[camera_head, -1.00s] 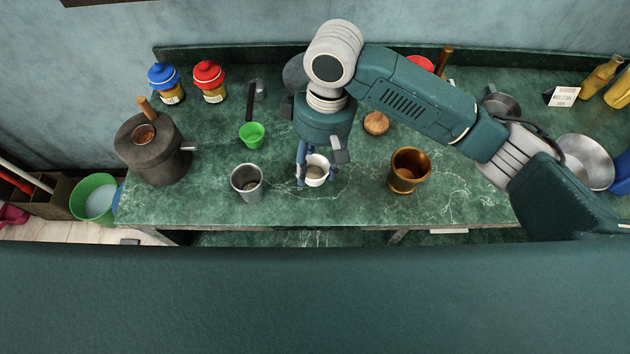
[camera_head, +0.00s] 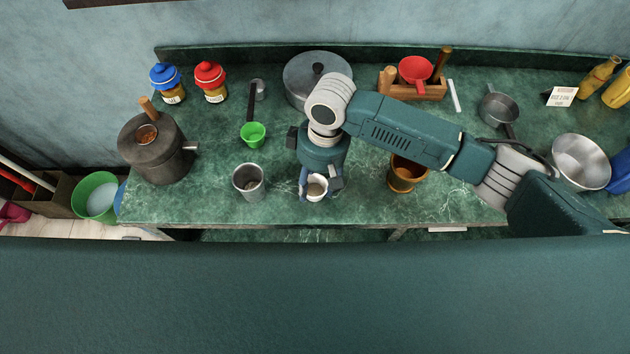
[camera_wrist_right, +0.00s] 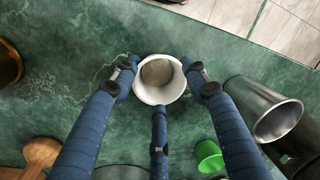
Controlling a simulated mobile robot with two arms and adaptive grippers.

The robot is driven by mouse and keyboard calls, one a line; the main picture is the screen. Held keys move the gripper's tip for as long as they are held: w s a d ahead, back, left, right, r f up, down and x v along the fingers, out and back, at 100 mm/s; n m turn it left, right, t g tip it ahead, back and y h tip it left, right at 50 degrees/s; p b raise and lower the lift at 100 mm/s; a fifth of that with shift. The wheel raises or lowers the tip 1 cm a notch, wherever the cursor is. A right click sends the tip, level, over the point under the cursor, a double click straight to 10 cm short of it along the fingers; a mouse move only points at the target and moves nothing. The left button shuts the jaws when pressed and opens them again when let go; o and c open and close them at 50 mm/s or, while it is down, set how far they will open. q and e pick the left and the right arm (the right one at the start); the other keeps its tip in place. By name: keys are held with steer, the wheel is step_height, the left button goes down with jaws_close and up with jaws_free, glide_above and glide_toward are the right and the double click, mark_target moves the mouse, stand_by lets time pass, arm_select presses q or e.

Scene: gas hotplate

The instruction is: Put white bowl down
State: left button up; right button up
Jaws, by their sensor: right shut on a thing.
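The white bowl (camera_head: 317,187) is between the fingers of my right gripper (camera_head: 316,184), near the front edge of the green marble counter (camera_head: 450,190). In the right wrist view the white bowl (camera_wrist_right: 160,80) holds something grey-brown, and the fingers of my right gripper (camera_wrist_right: 158,85) close around its rim. The bowl looks upright. I cannot tell whether its base touches the counter. My left gripper is not in view.
A metal cup (camera_head: 249,182) stands left of the bowl, and a copper-coloured pot (camera_head: 404,175) stands to the right. A green cup (camera_head: 252,134) and a large lidded grey pot (camera_head: 308,75) are farther back. The counter's front edge is close.

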mark_target(320, 181)
steer(key=o, duration=1)
steer(key=shift+f, duration=0.1)
step_height(320, 181, up, 12)
steer(key=w+d+b, duration=0.1)
steer(key=b, duration=0.1)
steer(key=shift+d, duration=0.1)
